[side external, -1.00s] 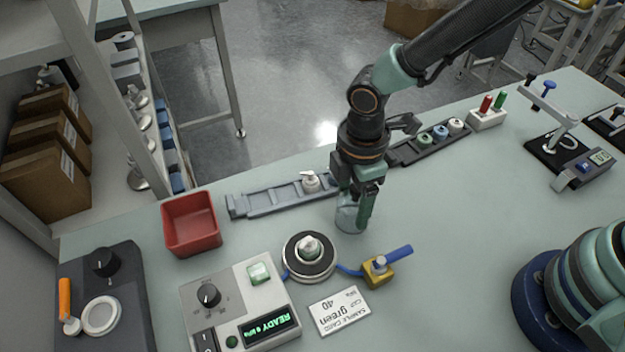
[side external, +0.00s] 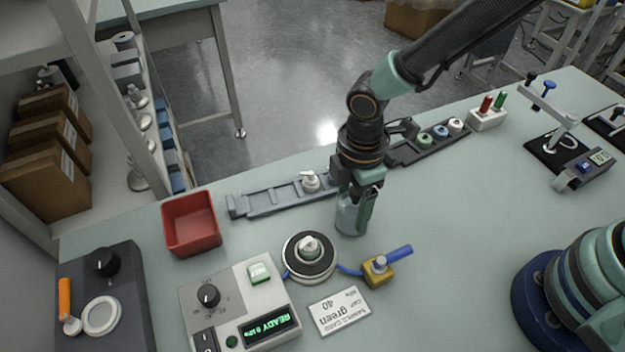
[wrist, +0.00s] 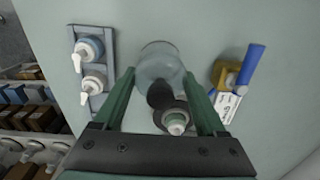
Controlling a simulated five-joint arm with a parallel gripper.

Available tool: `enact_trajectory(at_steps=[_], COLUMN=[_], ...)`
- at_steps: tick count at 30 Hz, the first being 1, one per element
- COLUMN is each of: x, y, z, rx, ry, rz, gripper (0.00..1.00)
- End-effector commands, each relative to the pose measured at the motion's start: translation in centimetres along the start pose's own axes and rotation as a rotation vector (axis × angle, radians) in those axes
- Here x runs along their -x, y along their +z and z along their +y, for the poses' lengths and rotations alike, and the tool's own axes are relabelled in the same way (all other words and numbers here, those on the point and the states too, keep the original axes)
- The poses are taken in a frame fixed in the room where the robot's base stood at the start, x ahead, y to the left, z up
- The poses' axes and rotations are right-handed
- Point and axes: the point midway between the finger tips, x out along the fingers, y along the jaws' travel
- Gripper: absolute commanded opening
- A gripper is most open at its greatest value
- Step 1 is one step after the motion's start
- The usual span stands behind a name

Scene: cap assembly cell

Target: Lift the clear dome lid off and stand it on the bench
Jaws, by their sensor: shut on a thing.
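The clear dome lid (side external: 348,219) is at my gripper's fingers, right of and behind the round black-rimmed stand (side external: 290,262). I cannot tell whether its rim touches the bench. My gripper (side external: 359,208) points down and is shut on the lid. In the wrist view the lid (wrist: 158,62) shows between my two green fingers (wrist: 159,75), with a dark knob (wrist: 160,95) on the near side. The stand is uncovered and holds a white-tipped green cap (side external: 309,247); the cap also shows in the wrist view (wrist: 176,123).
A yellow valve with a blue handle (side external: 379,268) and a sample card (side external: 339,311) are in front. A red bin (side external: 190,224) and control box (side external: 240,305) stand left.

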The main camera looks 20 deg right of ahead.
Motion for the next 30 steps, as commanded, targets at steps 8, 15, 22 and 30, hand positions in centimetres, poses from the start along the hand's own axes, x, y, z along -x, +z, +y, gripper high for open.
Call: enact_trajectory(at_steps=[8, 15, 22, 30], x=[-0.1, -0.36, -0.49, -0.49], y=[-0.01, -0.01, -0.02, -0.01], z=[0.01, 0.01, 0.02, 0.01], rx=[0.0, 0.0, 0.0, 0.0], ry=[0.0, 0.0, 0.001, 0.0], rz=[0.0, 0.0, 0.001, 0.0], gripper=[0.18, 0.18, 0.18, 1.0])
